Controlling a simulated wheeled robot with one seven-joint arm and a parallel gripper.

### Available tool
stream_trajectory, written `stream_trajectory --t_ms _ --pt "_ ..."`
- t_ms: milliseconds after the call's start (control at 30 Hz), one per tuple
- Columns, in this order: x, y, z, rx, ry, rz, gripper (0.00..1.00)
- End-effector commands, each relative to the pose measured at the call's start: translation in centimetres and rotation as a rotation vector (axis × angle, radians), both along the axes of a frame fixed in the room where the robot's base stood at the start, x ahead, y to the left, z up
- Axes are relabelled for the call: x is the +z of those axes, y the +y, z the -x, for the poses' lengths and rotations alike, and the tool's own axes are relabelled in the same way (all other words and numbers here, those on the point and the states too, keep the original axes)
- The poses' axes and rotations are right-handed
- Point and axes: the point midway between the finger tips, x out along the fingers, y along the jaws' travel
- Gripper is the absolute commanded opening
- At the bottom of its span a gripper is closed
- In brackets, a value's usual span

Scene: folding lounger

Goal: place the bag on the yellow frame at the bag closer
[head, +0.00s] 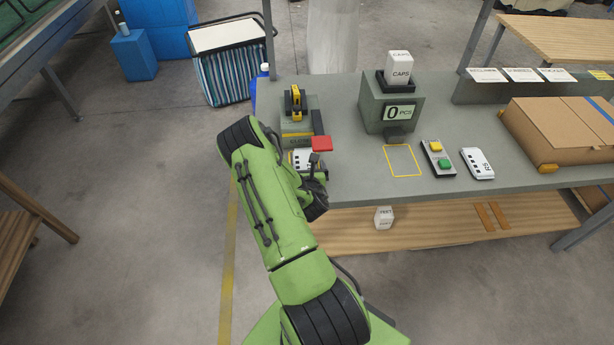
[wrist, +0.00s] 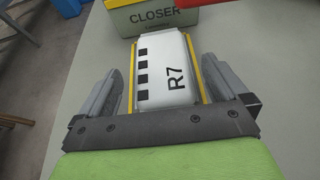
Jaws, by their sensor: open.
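A white bag (wrist: 168,72) marked R7, with black squares along one side, lies flat on the counter in front of the bag closer. The closer (head: 298,128) is a grey-green block with a yellow part on top; its CLOSER label (wrist: 152,15) shows in the wrist view. Yellow lines of the frame (wrist: 192,68) run along both long sides of the bag, so the bag lies within the frame. My gripper (wrist: 162,65) is open, with one finger on each side of the bag and visible gaps. In the head view my arm partly hides the bag (head: 302,156).
A red plate (head: 322,143) sits beside the closer. To the right are a caps dispenser (head: 390,100) reading 0, an empty yellow frame (head: 403,161), a button box (head: 437,158), another white bag (head: 478,163) and a cardboard box (head: 560,130).

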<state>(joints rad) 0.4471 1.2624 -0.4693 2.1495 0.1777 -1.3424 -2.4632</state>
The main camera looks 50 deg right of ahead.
Motion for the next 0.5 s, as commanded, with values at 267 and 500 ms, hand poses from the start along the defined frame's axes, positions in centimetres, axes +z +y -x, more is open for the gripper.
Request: stream_trajectory --t_ms 267,500 --pt "1.9 4.4 3.8 0.0 0.0 -0.001 1.0" --pt "3.2 6.0 5.3 0.0 -0.001 0.002 1.0"
